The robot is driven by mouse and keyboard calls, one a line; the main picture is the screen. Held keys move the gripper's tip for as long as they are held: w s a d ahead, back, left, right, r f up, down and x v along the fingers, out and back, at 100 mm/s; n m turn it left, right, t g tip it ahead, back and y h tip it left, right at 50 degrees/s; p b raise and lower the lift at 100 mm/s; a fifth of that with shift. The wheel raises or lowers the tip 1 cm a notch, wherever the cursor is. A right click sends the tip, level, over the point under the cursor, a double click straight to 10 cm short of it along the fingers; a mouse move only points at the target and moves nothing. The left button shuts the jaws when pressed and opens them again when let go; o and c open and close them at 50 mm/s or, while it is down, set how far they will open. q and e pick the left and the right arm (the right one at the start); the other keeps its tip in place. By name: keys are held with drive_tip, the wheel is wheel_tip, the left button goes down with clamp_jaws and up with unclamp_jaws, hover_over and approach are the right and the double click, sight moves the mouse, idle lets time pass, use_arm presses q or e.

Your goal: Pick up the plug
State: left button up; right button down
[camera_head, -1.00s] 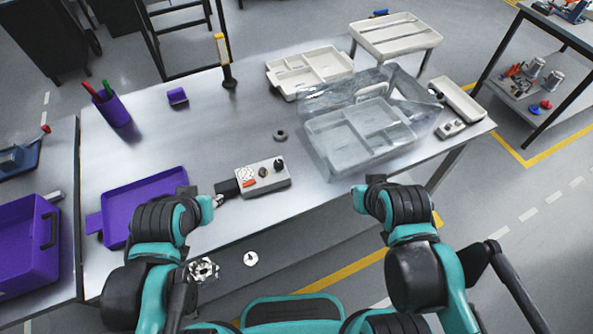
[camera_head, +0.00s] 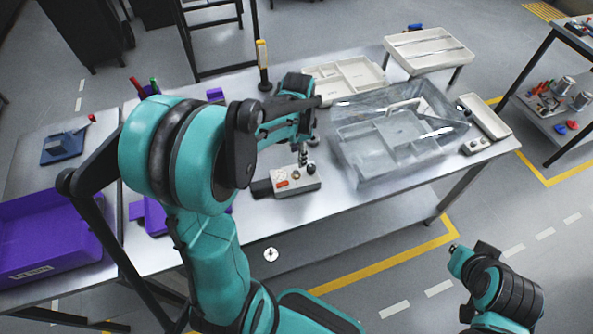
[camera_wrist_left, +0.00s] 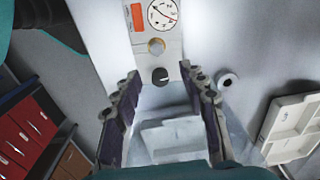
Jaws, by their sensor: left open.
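I cannot tell for sure which part is the plug. A small grey round part with a dark centre (camera_wrist_left: 227,80) lies on the table right of my fingers in the left wrist view; my left arm hides its spot in the head view. A grey control box (camera_head: 298,180) with an orange switch, a dial and two knobs stands near the table's front edge; it also shows in the wrist view (camera_wrist_left: 150,45). My left gripper (camera_head: 303,152) points down over the box, open and empty; its fingers (camera_wrist_left: 160,76) frame the black knob. My right gripper (camera_head: 458,252) is off the table's front.
A clear crate (camera_head: 350,165) stands right of the box. White divided trays (camera_head: 372,92) lie behind. A yellow-handled tool (camera_head: 262,65) stands upright at the back. A purple bin (camera_head: 45,235) stands at left.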

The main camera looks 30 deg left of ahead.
sight(297, 171)
use_arm(q)
drive_tip(key=shift+w+a+f, duration=0.15)
drive_tip(key=shift+a+f, duration=0.1)
drive_tip(key=shift+f, duration=0.1)
drive_tip(key=f+b, duration=0.1)
drive_tip(key=f, duration=0.4)
drive_tip(key=f+b, duration=0.1)
drive_tip(key=f, duration=0.1)
drive_tip(key=shift+s+d+f+b, duration=0.2)
drive_tip(key=shift+s+b, duration=0.1)
drive_tip(key=shift+f, duration=0.3)
clamp_jaws()
